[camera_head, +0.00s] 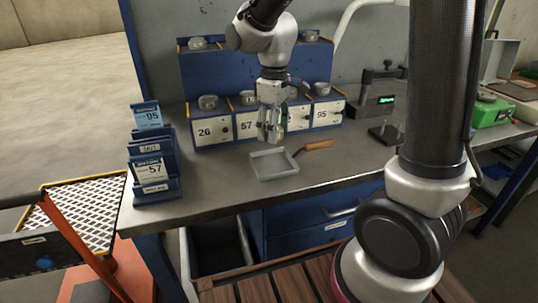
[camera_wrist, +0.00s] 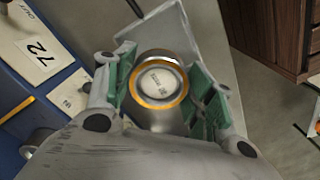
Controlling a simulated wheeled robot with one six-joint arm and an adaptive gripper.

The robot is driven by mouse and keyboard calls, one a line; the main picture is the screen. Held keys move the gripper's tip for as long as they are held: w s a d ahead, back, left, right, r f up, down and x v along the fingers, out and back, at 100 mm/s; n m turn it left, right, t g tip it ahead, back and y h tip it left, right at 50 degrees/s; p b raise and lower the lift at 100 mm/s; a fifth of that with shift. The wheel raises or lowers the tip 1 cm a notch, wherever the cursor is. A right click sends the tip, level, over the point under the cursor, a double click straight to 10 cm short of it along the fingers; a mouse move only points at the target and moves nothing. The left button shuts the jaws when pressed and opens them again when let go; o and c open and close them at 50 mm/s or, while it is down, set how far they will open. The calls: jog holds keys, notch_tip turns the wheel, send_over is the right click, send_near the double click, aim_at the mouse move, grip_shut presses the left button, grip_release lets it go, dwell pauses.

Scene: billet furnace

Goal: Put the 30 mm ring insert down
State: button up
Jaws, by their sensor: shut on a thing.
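My gripper (camera_head: 269,136) hangs above the bench, in front of the numbered drawers. In the wrist view its green-padded fingers (camera_wrist: 160,90) are shut on the ring insert (camera_wrist: 158,79), a grey metal cylinder with an orange-gold rim and a pale face with small print. The print is too small to read. In the head view the fingers mostly hide the insert. A shallow grey tray (camera_head: 274,175) lies on the bench a little below and in front of my gripper; it also shows beyond the insert in the wrist view (camera_wrist: 176,28).
A blue rack (camera_head: 212,133) of drawers labelled 26, 57 and 95 stands behind, with metal rings on it. A wooden-handled tool (camera_head: 318,146) lies right of the tray. A card holder (camera_head: 154,188) stands at left, and a device with a green display (camera_head: 378,98) at right.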

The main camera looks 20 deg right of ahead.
aim_at(273, 165)
notch_tip(273, 165, down, 9)
jog(key=shift+f, duration=0.1)
dwell(0.3)
jog(key=o, duration=1.2)
jog(key=shift+f, duration=0.1)
